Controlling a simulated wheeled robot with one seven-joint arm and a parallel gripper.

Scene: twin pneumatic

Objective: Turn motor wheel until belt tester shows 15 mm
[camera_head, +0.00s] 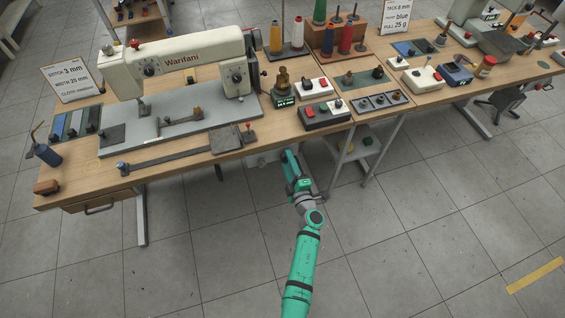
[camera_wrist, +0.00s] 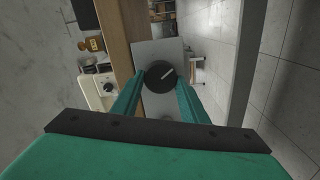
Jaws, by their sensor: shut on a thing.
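A dark round wheel (camera_wrist: 152,80) with a white line across its face sits on a grey housing (camera_wrist: 146,51) in the wrist view. The line slants up to the right. My gripper (camera_wrist: 160,88) has one finger at each side of the wheel and is shut on it. In the head view my gripper (camera_head: 288,154) reaches under the front edge of the table, and the wheel is hidden there. A small dark device with a green display (camera_head: 285,101) stands on the table above; I cannot tell whether it is the belt tester, and its digits are too small to read.
The wooden table (camera_head: 185,160) carries a cream sewing machine (camera_head: 190,62) on a grey bed plate. A control box with buttons (camera_head: 326,114) stands near the front edge. A table leg and a small shelf (camera_head: 345,148) are right of my gripper. The floor in front is clear.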

